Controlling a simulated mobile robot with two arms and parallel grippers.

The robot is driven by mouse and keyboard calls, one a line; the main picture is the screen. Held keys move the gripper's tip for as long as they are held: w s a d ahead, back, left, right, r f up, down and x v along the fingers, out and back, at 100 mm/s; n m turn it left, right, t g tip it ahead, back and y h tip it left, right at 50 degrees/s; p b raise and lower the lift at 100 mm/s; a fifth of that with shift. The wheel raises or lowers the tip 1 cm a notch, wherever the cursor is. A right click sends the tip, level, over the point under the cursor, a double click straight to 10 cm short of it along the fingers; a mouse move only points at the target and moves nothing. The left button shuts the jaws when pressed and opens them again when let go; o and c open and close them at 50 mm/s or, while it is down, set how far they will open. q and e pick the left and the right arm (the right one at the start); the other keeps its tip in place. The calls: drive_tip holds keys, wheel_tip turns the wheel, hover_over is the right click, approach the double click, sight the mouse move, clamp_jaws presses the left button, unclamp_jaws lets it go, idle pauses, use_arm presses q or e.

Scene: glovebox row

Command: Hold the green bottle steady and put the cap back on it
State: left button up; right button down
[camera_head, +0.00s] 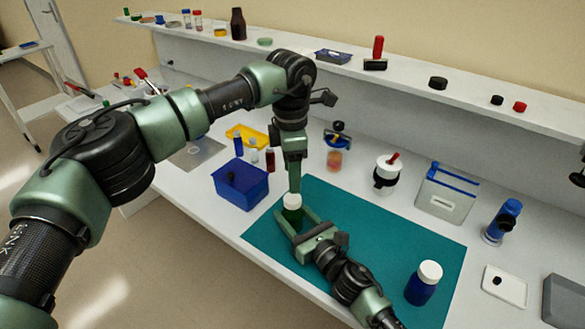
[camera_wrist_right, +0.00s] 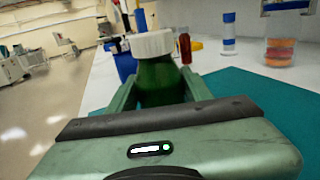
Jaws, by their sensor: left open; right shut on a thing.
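The green bottle (camera_head: 292,214) stands upright near the left corner of the teal mat. Its white cap (camera_head: 293,200) sits on top of the neck; I cannot tell whether it is screwed down. In the right wrist view the bottle (camera_wrist_right: 162,84) is close, with the cap (camera_wrist_right: 152,43) on it. My right gripper (camera_head: 292,226) is shut on the bottle's body, one finger on each side. My left gripper (camera_head: 294,187) points straight down just above the cap, open; whether its fingertips touch the cap is unclear.
A blue bin (camera_head: 241,190) stands left of the mat. A blue bottle with a white lid (camera_head: 423,284) stands on the teal mat (camera_head: 385,236) at right. A white container (camera_head: 386,174) and grey box (camera_head: 445,194) stand behind. The mat's middle is clear.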

sight(292, 198)
use_arm(q)
drive_tip(key=n, duration=0.4)
drive_tip(key=shift+r, duration=0.2)
drive_tip(key=n, duration=0.5)
drive_tip(key=shift+r, duration=0.2)
drive_tip(key=shift+f, duration=0.1)
drive_tip(key=shift+f, duration=3.95)
drive_tip(key=shift+c, duration=0.4)
clamp_jaws()
drive_tip(key=shift+o, duration=1.1)
unclamp_jaws()
wheel_tip(292, 198, up, 12)
